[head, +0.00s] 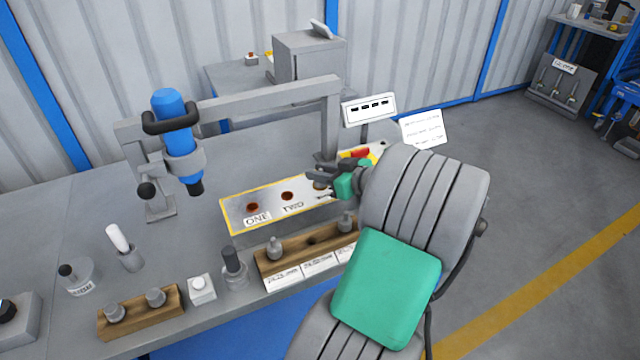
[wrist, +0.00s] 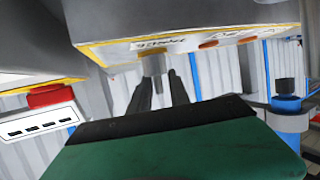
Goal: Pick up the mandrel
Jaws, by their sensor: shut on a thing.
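My gripper (head: 326,186) is at the right end of the yellow-edged plate (head: 240,212), by its third position. In the wrist view my gripper (wrist: 160,84) has its dark fingers shut on a short grey cylindrical piece (wrist: 153,64), which I take as the mandrel. The piece's far end meets or overlaps the plate in that view; whether it touches cannot be told. In the head view the held piece is mostly hidden by the fingers and my arm.
A blue-bodied tool (head: 175,115) hangs on a grey frame (head: 245,103) behind the plate. A smaller wooden rack (head: 135,319), a white-topped block (head: 201,289) and a dark-handled piece (head: 233,264) stand along the front. A sign (head: 368,106) stands behind my gripper.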

